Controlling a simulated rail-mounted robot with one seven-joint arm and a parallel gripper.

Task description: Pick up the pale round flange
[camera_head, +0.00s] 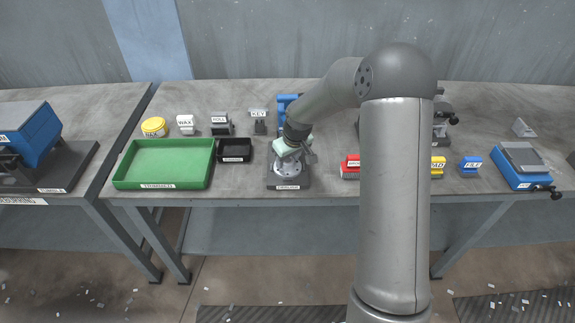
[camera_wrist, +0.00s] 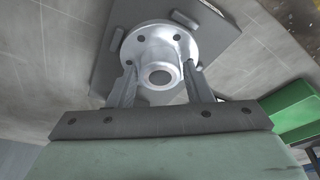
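The pale round flange (camera_wrist: 160,42) lies on a dark square plate (camera_wrist: 220,38) in the wrist view, its raised hub pointing towards my camera. Bolt holes show in its rim. In the head view the flange (camera_head: 287,168) is partly hidden under my gripper (camera_head: 293,158), on the labelled plate (camera_head: 289,184) near the table's front edge. In the wrist view my gripper (camera_wrist: 162,84) has its two fingers apart, one on each side of the hub. Narrow gaps seem to show between fingers and hub; contact lower down cannot be told.
A green tray (camera_head: 165,184) and a small black bin (camera_head: 236,158) stand to the left. A blue device (camera_head: 284,103) stands close behind my wrist. A red block (camera_head: 350,167) is to the right, partly behind my arm. Small labelled items line the back left.

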